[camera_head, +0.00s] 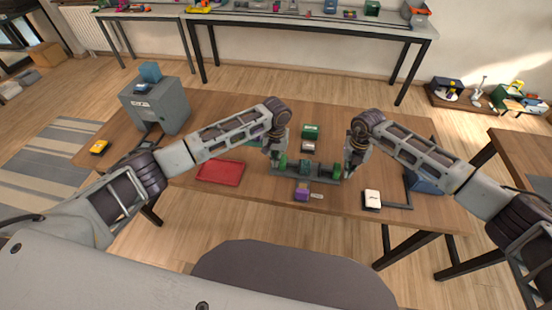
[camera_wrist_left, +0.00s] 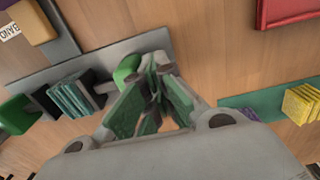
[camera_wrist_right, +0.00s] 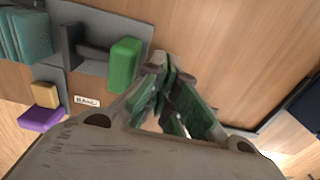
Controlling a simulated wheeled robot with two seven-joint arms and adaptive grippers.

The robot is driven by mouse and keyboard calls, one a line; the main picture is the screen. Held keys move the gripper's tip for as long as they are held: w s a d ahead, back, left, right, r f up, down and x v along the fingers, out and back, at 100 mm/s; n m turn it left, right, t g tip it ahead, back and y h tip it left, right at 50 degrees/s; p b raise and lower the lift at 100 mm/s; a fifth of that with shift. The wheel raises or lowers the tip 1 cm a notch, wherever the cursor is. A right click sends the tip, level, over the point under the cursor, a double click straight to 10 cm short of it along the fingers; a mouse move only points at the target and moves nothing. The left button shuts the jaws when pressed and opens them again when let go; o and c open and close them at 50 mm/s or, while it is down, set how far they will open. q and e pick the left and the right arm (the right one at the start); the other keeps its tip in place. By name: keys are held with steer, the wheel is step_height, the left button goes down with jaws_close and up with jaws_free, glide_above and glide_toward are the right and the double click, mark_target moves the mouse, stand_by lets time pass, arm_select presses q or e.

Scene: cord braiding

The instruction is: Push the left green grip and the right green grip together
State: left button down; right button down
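The left green grip (camera_head: 283,161) and the right green grip (camera_head: 337,170) stand at the two ends of a grey fixture (camera_head: 300,178) on the table, with teal blocks (camera_head: 306,166) between them. My left gripper (camera_head: 275,163) is at the fixture's left end. In the left wrist view its fingertips (camera_wrist_left: 159,70) come together, empty, close beside the left green grip (camera_wrist_left: 127,69). My right gripper (camera_head: 349,173) is at the right end. In the right wrist view its fingertips (camera_wrist_right: 167,66) come together, empty, just beside the right green grip (camera_wrist_right: 125,65). Whether either touches a grip is unclear.
A purple and yellow block (camera_head: 302,191) sits in front of the fixture, and a green box (camera_head: 311,131) behind it. A red tray (camera_head: 221,172) lies to the left. A white-topped item (camera_head: 372,199) is at the right front. A grey cabinet (camera_head: 157,104) stands back left.

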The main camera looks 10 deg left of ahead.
mark_target(339, 167)
steer(key=shift+f, duration=0.15)
steer(key=shift+a, duration=0.15)
arm_select(q)
steer(key=shift+d, duration=0.1)
arm_select(e)
steer(key=shift+a, duration=1.85)
arm_select(q)
steer(key=shift+d, duration=0.2)
arm_select(e)
steer(key=shift+s+a, duration=0.1)
steer(key=shift+a, duration=0.5)
stand_by(0.4)
arm_select(q)
steer(key=shift+a, duration=0.15)
arm_select(e)
steer(key=shift+d, duration=0.4)
arm_select(q)
steer(key=shift+a, duration=0.1)
arm_select(e)
steer(key=shift+d, duration=0.25)
steer(key=shift+d, duration=0.15)
steer(key=shift+d+r, duration=0.1)
steer(key=shift+r, duration=3.4)
